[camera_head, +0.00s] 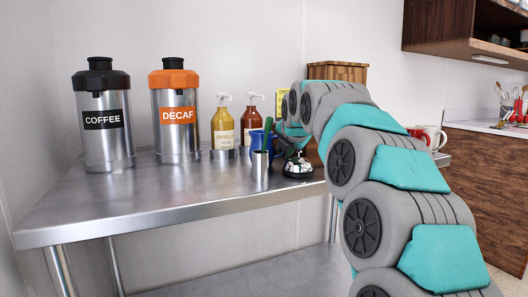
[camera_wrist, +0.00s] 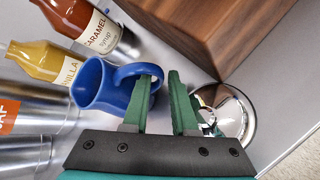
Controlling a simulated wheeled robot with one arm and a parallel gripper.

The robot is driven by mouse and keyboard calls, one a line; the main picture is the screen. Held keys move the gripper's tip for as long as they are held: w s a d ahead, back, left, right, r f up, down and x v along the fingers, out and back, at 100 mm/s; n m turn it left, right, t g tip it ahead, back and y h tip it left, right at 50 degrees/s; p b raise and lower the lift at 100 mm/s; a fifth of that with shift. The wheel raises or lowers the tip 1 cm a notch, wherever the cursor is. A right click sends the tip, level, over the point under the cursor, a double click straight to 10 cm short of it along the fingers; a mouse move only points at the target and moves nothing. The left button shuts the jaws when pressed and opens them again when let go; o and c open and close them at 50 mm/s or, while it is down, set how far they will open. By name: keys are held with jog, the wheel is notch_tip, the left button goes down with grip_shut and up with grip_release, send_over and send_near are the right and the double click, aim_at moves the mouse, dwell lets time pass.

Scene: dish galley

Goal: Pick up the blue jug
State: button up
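The blue jug (camera_wrist: 90,85) stands beside the syrup bottles in the wrist view, with its handle (camera_wrist: 128,72) toward my gripper. In the head view the jug (camera_head: 256,138) is on the steel table, partly hidden by my gripper and a small metal cup. My gripper (camera_wrist: 161,80) is open, its two green fingers apart. The left finger overlaps the handle in the wrist view, and the handle's outer edge shows by that fingertip. I cannot tell whether they touch.
A chrome bell (camera_wrist: 223,112) lies close right of my fingers. A wooden box (camera_wrist: 205,30) stands beyond. Vanilla (camera_wrist: 47,62) and caramel (camera_wrist: 95,28) bottles are near the jug. The small metal cup (camera_head: 260,170) stands in front. The table's front left (camera_head: 150,205) is clear.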

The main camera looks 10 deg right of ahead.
jog(key=shift+w+f, duration=0.45)
jog(key=shift+w, duration=0.15)
grip_shut()
dwell(1.0)
